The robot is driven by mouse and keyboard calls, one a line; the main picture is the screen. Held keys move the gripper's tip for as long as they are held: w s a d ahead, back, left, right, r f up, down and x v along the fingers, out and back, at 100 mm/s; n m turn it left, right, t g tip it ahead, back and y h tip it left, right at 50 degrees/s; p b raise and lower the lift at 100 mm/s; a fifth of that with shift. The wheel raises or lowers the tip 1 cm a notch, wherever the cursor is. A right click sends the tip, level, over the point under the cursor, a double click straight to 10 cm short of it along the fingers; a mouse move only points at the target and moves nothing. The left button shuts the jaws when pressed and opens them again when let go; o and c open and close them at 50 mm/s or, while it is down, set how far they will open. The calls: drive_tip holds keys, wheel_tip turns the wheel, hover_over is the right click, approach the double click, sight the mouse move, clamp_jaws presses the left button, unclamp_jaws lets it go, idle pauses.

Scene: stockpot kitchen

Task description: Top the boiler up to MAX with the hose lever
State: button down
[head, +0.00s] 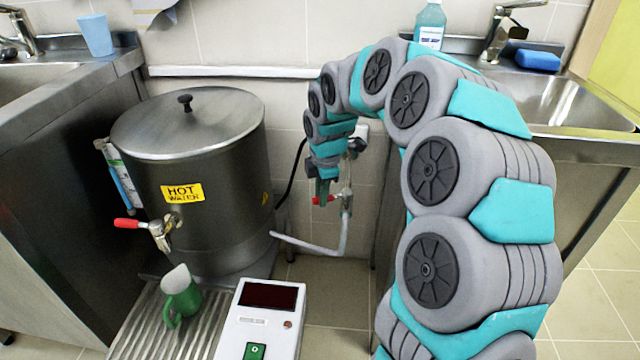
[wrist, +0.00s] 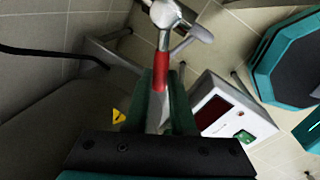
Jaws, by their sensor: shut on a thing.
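The steel boiler (head: 195,180) with a yellow HOT WATER label stands at the left of the head view, its lid on. A gauge (head: 122,178) with a blue column is on its left side; its marks are too small to read. The red hose lever (head: 322,200) sits on a wall tap behind and right of the boiler; it also shows in the wrist view (wrist: 163,63). A grey pipe (head: 310,244) runs from the tap toward the boiler's base. My gripper (head: 323,188) is shut on the red lever, its green fingers (wrist: 166,88) on either side.
A white box with a dark display (head: 262,318) is in front. Sinks flank the space, with a blue cup (head: 96,35) at left.

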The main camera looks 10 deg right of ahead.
drive_tip(key=shift+s, duration=0.1)
drive_tip(key=c, duration=0.8)
unclamp_jaws()
drive_tip(key=shift+o, duration=0.2)
drive_tip(key=shift+r, duration=0.1)
wheel_tip(320, 180, up, 7)
drive_tip(key=s, duration=0.1)
drive_tip(key=shift+s+r, duration=0.2)
drive_tip(key=shift+s, duration=0.05)
drive_tip(key=shift+d, duration=0.1)
